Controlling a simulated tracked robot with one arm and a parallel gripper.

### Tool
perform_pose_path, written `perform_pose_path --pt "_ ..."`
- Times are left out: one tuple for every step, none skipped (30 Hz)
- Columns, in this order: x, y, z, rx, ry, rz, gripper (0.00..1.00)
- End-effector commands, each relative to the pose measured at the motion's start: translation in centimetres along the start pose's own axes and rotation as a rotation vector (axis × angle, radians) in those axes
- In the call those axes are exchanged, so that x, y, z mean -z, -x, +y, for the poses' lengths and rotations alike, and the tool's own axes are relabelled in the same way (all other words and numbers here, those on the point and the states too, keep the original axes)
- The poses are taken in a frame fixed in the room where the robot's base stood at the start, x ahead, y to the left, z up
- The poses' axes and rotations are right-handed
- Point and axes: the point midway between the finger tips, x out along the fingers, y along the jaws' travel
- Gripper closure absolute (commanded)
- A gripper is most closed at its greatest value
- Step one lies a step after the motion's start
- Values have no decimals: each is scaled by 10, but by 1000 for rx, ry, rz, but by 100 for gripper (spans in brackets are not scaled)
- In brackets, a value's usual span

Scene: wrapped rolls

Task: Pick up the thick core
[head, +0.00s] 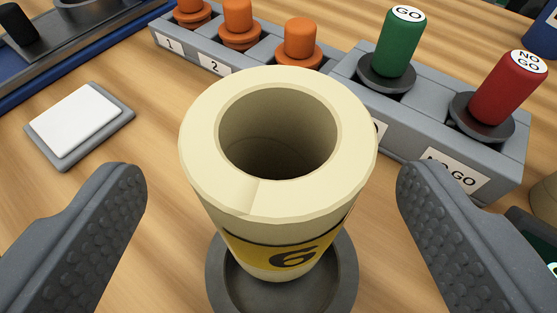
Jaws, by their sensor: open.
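A thick cream core (355,130), a hollow tube with a yellow band marked 6, stands upright in the middle of the head view. Its base sits in a round grey dish (345,275). My gripper (272,190) is open, with one dark studded finger on each side of the core. Gaps show between both fingers and the core, so neither appears to touch it. The core hides part of the dish and part of the rack behind it.
Behind stands a grey rack (485,193) with orange plugs (298,42), a green GO plug (398,45) and a red NO GO plug (505,90). A white pad on a grey tray (78,122) lies at left on the wooden table (150,130).

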Motion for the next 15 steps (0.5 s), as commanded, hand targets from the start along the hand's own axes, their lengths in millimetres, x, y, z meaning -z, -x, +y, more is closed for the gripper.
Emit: perform_pose_path --pt "0 -5 0 0 0 -1 21" --pt "0 -8 0 1 1 -2 21" --pt "1 -12 0 1 1 -2 21" --pt "2 -16 1 1 0 -2 21" --pt "3 -20 1 0 1 -1 21" --pt "6 -24 2 -1 0 2 21" --pt "7 -27 2 -1 0 3 21" --pt "7 -31 2 -1 1 3 21" --pt "6 -35 2 -1 1 1 21" --pt "5 -38 2 -1 1 0 21" --pt "5 -41 2 -1 1 -1 21" --pt "5 -44 2 0 1 -1 21" --pt "5 -45 2 0 1 -1 21" --pt "6 -46 2 0 1 0 21" --pt "6 -47 2 0 1 0 21"
